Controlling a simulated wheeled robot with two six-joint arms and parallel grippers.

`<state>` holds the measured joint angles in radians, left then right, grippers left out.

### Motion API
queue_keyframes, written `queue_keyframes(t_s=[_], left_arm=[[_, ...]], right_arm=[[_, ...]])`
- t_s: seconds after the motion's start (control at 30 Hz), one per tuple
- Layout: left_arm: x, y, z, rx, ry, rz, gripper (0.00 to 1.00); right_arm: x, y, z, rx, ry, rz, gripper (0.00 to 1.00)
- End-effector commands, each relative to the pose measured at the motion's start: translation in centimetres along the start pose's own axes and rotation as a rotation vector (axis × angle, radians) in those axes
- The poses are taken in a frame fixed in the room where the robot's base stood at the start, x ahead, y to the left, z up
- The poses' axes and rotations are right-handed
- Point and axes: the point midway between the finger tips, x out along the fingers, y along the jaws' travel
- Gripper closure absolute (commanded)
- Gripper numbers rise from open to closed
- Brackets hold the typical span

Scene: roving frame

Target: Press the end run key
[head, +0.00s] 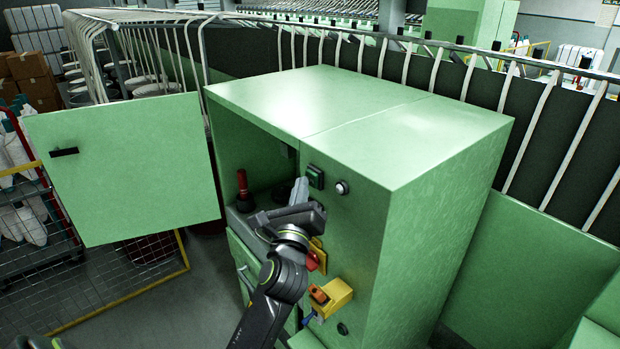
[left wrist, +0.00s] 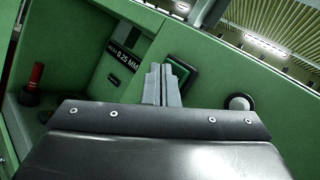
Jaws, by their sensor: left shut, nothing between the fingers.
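A dark green square key (head: 315,176) in a black frame sits on the front panel of the green machine cabinet (head: 440,200). No end run label is readable on it. In the left wrist view the key (left wrist: 183,72) is partly hidden behind my fingers. My left gripper (head: 299,188) is shut and empty, its fingertips just left of the key in the head view. In the left wrist view the gripper (left wrist: 161,84) overlaps the key's left side. I cannot tell whether the fingertips touch it. My right gripper is not in view.
A round pale knob (head: 342,187) is right of the key. An open cabinet door (head: 125,165) stands at left. A red-handled tool (head: 242,185) stands in the open recess. A yellow box (head: 332,297) with an orange part juts out below.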

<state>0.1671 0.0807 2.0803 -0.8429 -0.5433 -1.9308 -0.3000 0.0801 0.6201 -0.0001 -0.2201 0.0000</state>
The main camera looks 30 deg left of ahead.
Motion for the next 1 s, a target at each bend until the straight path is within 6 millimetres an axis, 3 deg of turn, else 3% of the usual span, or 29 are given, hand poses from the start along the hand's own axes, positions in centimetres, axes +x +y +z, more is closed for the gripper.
queue_keyframes(t_s=[0.53, 1.0], left_arm=[[-0.9, 0.6, 0.7, 0.001, 0.000, 0.000, 1.00], [-3.9, 2.8, 2.9, 0.001, 0.000, -0.001, 1.00]], right_arm=[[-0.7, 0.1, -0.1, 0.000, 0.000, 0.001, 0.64], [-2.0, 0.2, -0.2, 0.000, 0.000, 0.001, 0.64]])
